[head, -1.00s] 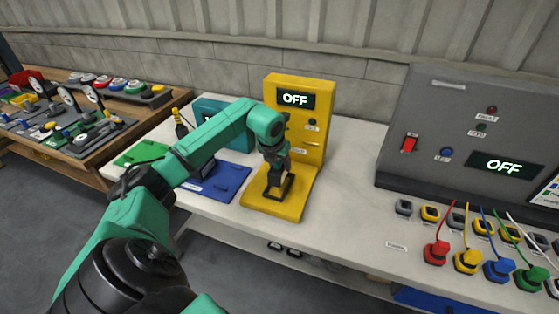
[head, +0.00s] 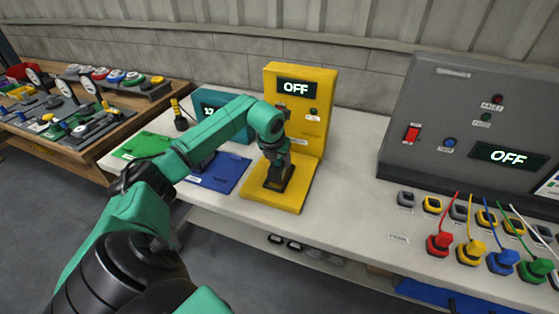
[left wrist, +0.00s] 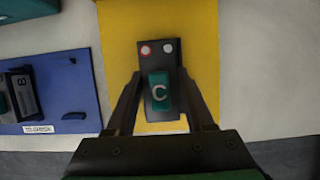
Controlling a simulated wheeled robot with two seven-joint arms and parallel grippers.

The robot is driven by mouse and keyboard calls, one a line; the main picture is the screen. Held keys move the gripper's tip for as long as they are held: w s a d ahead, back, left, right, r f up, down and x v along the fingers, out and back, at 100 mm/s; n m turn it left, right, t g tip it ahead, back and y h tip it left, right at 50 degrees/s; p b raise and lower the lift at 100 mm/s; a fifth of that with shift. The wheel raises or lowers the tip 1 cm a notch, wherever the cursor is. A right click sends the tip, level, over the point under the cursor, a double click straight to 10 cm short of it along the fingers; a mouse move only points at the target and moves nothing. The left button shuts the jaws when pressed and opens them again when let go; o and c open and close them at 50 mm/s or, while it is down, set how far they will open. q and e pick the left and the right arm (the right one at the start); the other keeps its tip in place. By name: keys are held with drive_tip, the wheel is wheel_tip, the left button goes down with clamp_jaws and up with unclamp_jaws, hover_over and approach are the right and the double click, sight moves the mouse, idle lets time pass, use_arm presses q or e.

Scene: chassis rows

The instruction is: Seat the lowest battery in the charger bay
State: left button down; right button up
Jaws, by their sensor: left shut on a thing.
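The yellow charger (head: 312,135) stands on the white bench, its display reading OFF. My left gripper (head: 276,164) points down over its base plate and is shut on a dark battery (head: 274,184) at the black bay. In the left wrist view the battery (left wrist: 159,118) has a teal strip marked C and lies between the fingers (left wrist: 160,76); two round terminals, one red-ringed, show at its far end. The battery hides the bay, so I cannot tell whether it is fully down. Another battery (left wrist: 20,95), marked B, is on the blue mat (left wrist: 83,75). My right gripper is out of view.
A teal meter (head: 240,132), partly behind my arm, stands left of the charger. A green mat (head: 143,146) lies further left. A grey console (head: 448,120) with coloured plugs, including a red plug (head: 440,243), is at right. Bare bench lies between charger and console.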

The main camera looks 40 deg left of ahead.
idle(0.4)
use_arm(q)
drive_tip(key=shift+f+b, duration=0.85)
drive_tip(key=shift+f, duration=0.1)
drive_tip(key=shift+c, duration=1)
unclamp_jaws()
drive_tip(key=shift+d, duration=0.1)
drive_tip(key=b+v, duration=0.1)
drive_tip(key=v, duration=1.3)
drive_tip(key=shift+s+r, duration=0.2)
drive_tip(key=shift+r, duration=0.1)
